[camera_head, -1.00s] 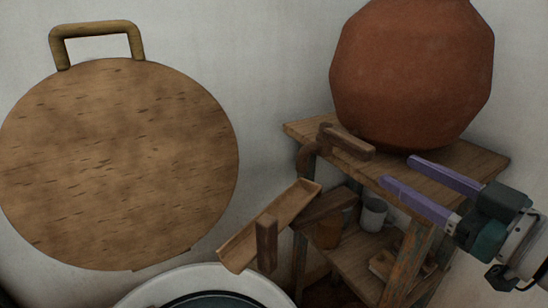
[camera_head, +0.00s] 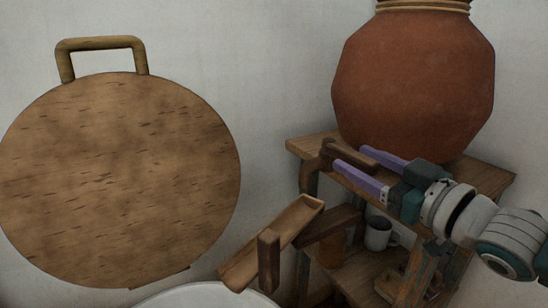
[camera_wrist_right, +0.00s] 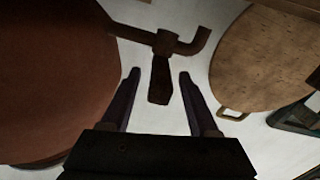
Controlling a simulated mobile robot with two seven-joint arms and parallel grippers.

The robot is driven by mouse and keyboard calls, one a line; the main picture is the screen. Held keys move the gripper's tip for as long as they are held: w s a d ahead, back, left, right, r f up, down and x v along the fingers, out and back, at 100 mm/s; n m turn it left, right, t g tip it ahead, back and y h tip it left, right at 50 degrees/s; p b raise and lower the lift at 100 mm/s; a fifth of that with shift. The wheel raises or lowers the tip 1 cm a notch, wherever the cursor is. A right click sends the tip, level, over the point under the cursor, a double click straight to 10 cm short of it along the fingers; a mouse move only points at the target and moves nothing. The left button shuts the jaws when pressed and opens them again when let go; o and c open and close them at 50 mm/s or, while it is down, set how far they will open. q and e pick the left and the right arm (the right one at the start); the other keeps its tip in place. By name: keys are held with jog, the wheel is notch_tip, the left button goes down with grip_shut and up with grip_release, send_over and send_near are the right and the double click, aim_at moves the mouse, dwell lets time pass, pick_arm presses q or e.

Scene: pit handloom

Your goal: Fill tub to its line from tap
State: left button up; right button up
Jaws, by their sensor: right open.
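The clay pot (camera_head: 415,85) stands on top of a wooden stand. The brown wooden tap (camera_head: 328,150) sticks out on its left side; its lever (camera_wrist_right: 160,80) and bent spout (camera_wrist_right: 200,42) show in the right wrist view. My right gripper (camera_head: 349,156) is open at the tap, with one purple finger on either side of the lever. I cannot tell whether they touch it. The tub (camera_head: 205,292) shows only as a white rim at the bottom edge of the head view; its inside, line and water level are hidden. My left gripper is not in view.
A sloping wooden trough (camera_head: 270,243) lies below the tap and leads down left towards the tub. The stand (camera_head: 483,174) has a lower shelf with a grey mug (camera_head: 378,233). A large round wooden lid (camera_head: 115,180) with a handle leans on the wall.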

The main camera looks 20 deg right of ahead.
grip_shut()
dwell(0.4)
dwell(0.9)
